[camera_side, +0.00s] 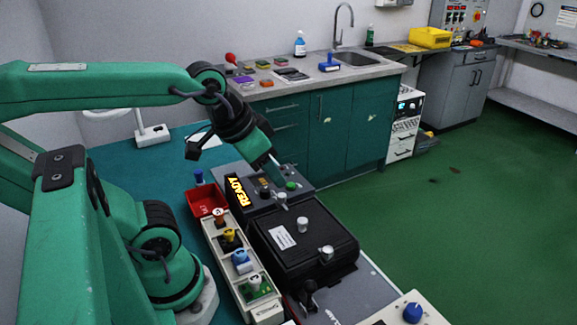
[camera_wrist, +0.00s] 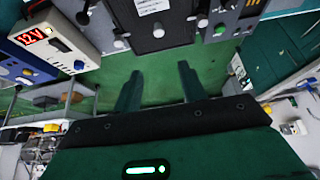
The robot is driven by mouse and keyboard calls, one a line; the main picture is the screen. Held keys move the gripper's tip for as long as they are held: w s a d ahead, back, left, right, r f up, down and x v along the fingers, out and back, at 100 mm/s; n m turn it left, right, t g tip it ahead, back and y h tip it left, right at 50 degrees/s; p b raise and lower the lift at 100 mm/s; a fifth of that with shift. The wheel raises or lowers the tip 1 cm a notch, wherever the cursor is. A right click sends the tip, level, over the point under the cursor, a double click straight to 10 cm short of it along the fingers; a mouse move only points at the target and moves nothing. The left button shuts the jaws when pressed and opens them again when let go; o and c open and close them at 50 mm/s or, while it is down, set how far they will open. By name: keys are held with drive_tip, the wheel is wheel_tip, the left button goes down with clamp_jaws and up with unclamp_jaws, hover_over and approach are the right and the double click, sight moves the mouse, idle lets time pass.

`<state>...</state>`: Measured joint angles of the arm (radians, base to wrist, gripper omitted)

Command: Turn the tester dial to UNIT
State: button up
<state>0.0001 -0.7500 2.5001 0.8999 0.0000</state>
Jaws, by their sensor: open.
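The tester (camera_side: 262,205) is a dark grey box with a lit yellow READY display (camera_side: 237,190), a green button (camera_side: 291,185) and small knobs. Its dial is too small to identify for sure; a brownish knob (camera_side: 264,187) sits beside the display. The UNIT mark cannot be read. In the wrist view part of the tester (camera_wrist: 235,20) shows at the top right, with its green button (camera_wrist: 220,29). My gripper (camera_side: 273,160) is above the tester's far side, apparently apart from it. In the wrist view my gripper (camera_wrist: 158,85) has its fingers apart with nothing between them.
A closed black case (camera_side: 305,245) stands in front of the tester. A tray (camera_side: 232,265) of coloured-knob units and a red bin (camera_side: 203,200) are to its left. A white box with a blue knob (camera_side: 412,312) is at the front right. Green floor (camera_side: 470,200) lies open beyond the bench.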

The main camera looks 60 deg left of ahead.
drive_tip(key=shift+o, duration=0.8)
drive_tip(key=shift+w+a, duration=0.1)
